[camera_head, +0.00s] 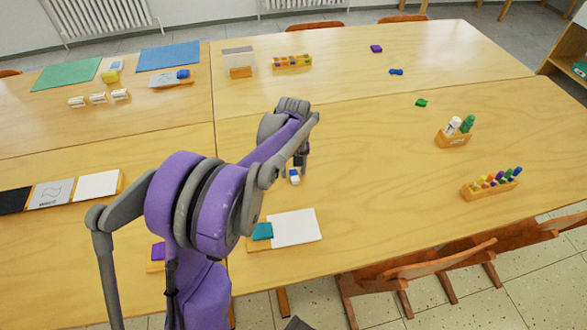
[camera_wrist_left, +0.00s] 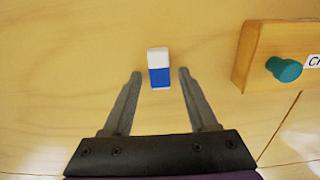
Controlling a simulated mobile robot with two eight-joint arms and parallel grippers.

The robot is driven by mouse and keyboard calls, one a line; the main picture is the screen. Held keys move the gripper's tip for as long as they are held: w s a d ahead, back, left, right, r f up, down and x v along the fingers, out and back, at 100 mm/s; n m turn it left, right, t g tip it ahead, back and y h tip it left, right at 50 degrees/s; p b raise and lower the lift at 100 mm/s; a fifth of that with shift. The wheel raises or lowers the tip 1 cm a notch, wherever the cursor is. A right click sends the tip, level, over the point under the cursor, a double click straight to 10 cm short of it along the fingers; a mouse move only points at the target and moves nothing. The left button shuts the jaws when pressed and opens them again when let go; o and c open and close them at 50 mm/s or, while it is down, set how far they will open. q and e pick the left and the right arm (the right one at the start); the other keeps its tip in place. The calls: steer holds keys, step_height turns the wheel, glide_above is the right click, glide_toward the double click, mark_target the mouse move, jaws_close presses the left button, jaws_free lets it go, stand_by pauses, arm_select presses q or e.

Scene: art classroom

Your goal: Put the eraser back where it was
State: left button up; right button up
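The eraser (camera_head: 294,177), a small white and blue block, lies on the wooden table. In the left wrist view the eraser (camera_wrist_left: 159,68) lies flat with its white half farther away and its blue half nearer. My left gripper (camera_head: 301,160) is just above it in the head view. In the left wrist view its two fingers (camera_wrist_left: 159,75) are open, one on each side of the eraser, with a gap on both sides. I cannot see my right gripper.
A wooden piece with a teal knob (camera_wrist_left: 284,69) is right of the fingers. A teal block (camera_head: 262,231) and white sheet (camera_head: 295,228) lie nearer on the table. Wooden holders with bottles (camera_head: 454,138) and colored pegs (camera_head: 490,186) stand right. The table between is clear.

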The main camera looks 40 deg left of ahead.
mark_target(293, 172)
arm_select(q)
steer(key=shift+r, duration=0.35)
step_height(293, 172, up, 10)
steer(key=r+p, duration=0.1)
steer(key=p, duration=0.1)
steer(key=s+d+m+t, duration=0.2)
steer(key=s+d+m, duration=0.3)
steer(key=s+d, duration=0.5)
steer(key=s+d+f+m+t, duration=0.1)
steer(key=s+d+f, duration=0.1)
steer(key=s, duration=0.1)
steer(key=s+d+f+m+t, duration=0.1)
steer(key=s+d+f+m, duration=0.1)
steer(key=s+d, duration=0.1)
steer(key=s+d+f+m+t, duration=0.1)
steer(key=s+d+f+m, duration=0.1)
steer(key=s+d, duration=0.1)
steer(key=shift+s+d+f, duration=0.15)
steer(key=shift+s+d, duration=0.1)
steer(key=shift+s, duration=0.3)
steer(key=shift+c, duration=0.7)
steer(key=shift+a, duration=0.1)
